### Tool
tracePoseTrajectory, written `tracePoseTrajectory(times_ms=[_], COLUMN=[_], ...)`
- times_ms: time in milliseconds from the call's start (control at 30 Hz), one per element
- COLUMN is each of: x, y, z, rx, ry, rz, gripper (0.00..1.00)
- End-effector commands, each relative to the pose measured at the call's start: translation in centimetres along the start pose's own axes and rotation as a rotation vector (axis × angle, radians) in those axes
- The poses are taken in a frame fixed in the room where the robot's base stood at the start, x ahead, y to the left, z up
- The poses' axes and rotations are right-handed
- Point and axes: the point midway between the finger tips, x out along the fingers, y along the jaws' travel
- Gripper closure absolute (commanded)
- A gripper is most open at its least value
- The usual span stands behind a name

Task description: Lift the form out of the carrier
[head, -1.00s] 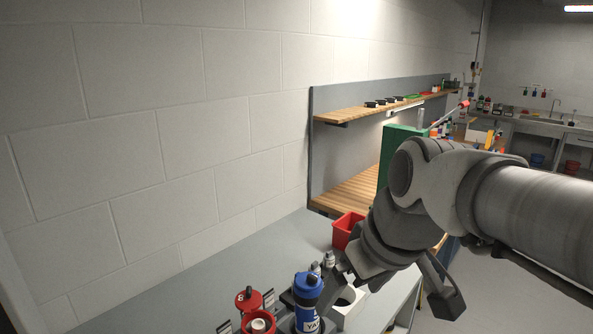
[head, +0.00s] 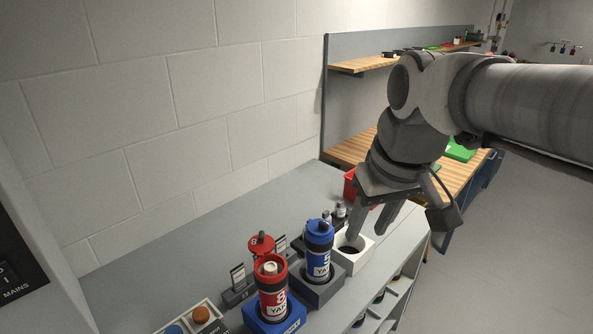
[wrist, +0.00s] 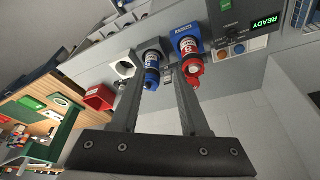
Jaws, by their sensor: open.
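A red carrier (head: 272,290) stands upright in a blue block (head: 262,318). Its top is open, and a pale piece (head: 270,267), perhaps the form, shows in its mouth. A red cap (head: 261,245) is just behind it. A blue carrier (head: 319,262) with a blue top (head: 319,229) stands upright in a grey block (head: 322,290). My gripper (head: 368,234) is open and empty, right of the blue carrier and above a white block with a round hole (head: 352,250). In the wrist view the blue carrier (wrist: 152,65) appears between the fingers, beyond them; the red carrier (wrist: 190,60) is to the right.
A red bin (head: 350,186) and small bottles (head: 340,210) stand behind the white block. Small label stands (head: 238,278) are left of the red carrier. A panel with an orange button (head: 201,314) is at the front left. The bench's back left (head: 200,250) is clear.

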Motion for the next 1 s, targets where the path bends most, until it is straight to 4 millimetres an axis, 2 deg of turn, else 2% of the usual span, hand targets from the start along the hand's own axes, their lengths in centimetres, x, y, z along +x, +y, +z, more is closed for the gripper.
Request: tracePoseTrajectory(times_ms=[33,200,500,733,1000], x=[0.5,1.9,5.7,8.4,10.1], y=[-0.6,-2.5,-7.3,-10.7,-11.9], z=[-1.4,-5.4,-11.3,-13.8,-14.2], rx=[-0.039,-0.157,-0.362,-0.484,-0.525], ry=[-0.024,-0.094,-0.21,-0.275,-0.298], rz=[-0.011,-0.04,-0.074,-0.085,-0.088], gripper=[0.55,0.55,0.55,0.55,0.55])
